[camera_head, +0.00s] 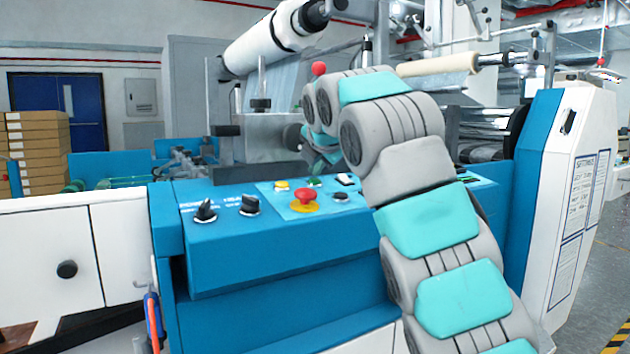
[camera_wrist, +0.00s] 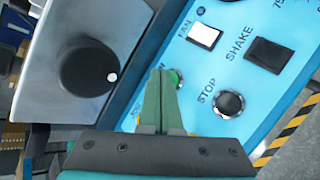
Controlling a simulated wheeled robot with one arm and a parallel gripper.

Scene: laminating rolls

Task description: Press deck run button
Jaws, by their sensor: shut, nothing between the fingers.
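In the wrist view, a green button (camera_wrist: 178,79) sits on the blue deck panel. Its label is mostly covered, with only a final "N" legible. My gripper (camera_wrist: 160,74) is shut and empty. Its green fingers reach over the panel and hide the left part of the button; I cannot tell whether the tips touch it. A dark button marked STOP (camera_wrist: 228,104) is to the right of the fingers. In the head view, the green button (camera_head: 314,182) shows behind a red mushroom button (camera_head: 305,199); my arm hides the fingertips.
A white FAN switch (camera_wrist: 204,36) and a black SHAKE switch (camera_wrist: 268,54) are near the fingers. A large black knob (camera_wrist: 88,76) is on the grey housing at left. Two black rotary switches (camera_head: 205,211) and a yellow button (camera_head: 282,185) are also on the console.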

